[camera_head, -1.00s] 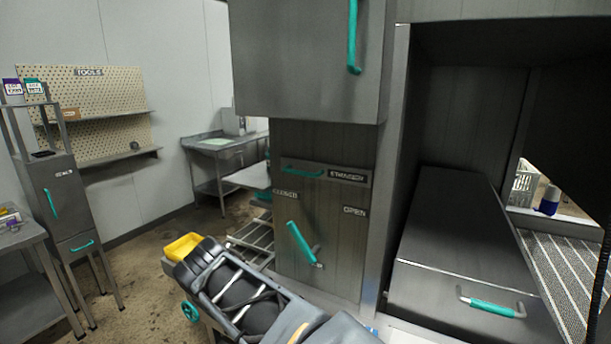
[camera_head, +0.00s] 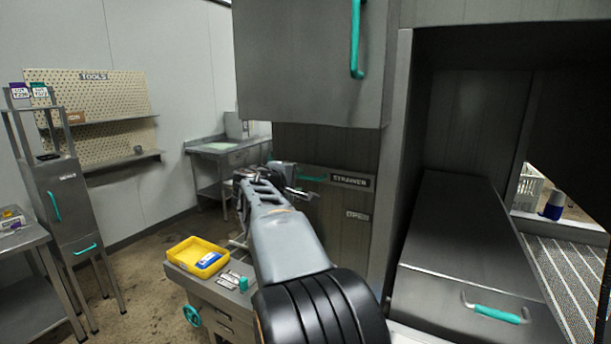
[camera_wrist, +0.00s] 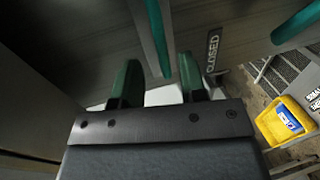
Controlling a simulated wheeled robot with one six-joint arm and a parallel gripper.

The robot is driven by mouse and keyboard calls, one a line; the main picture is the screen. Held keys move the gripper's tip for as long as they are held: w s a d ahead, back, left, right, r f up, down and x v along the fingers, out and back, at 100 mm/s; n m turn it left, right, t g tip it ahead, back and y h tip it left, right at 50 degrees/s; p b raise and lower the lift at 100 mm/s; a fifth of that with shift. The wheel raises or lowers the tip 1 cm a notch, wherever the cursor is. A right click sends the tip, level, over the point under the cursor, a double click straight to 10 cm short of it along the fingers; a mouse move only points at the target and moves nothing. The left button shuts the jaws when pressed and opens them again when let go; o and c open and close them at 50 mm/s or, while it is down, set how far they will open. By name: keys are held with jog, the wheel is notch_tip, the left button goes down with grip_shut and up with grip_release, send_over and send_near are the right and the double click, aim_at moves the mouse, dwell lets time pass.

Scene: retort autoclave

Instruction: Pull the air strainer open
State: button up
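The air strainer front, labelled STRAINER (camera_head: 350,180), is set in the grey panel under the large box in the head view. Its teal handle (camera_head: 312,179) is horizontal and partly hidden by my gripper. My gripper (camera_head: 290,185) is in front of the handle's left end. In the wrist view the strainer handle (camera_wrist: 157,35) runs up the picture, beyond and between the tips of my two green fingers. There my gripper (camera_wrist: 160,75) is open, with nothing between the fingers. I cannot tell whether the fingers touch the handle.
A large box with a teal handle (camera_head: 355,40) overhangs above. A low drawer handle (camera_head: 496,314) is at right.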

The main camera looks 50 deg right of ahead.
aim_at(304, 178)
jog(key=shift+p+x, duration=0.6)
jog(key=shift+x, duration=2.5)
grip_shut()
